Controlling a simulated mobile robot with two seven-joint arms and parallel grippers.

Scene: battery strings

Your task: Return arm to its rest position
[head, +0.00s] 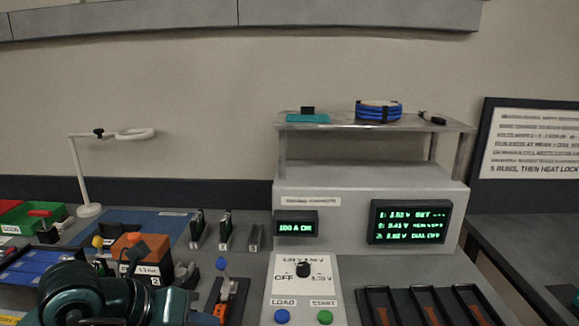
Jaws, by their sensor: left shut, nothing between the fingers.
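My left arm, dark teal, comes in at the bottom left corner. Its gripper (186,276) is dark and small, low in the view beside the orange-topped block (128,245), and looks shut and empty. The arm hides part of the bench in front of that block. I cannot tell whether the gripper touches anything. My right gripper is not in view.
A grey console with green displays (410,222) and a shelf (440,124) stands at centre right. A dial panel (303,270) and dark tray (425,308) are in front. A white ring stand (78,170), blue mat (150,222) and upright slotted holders (225,235) are left.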

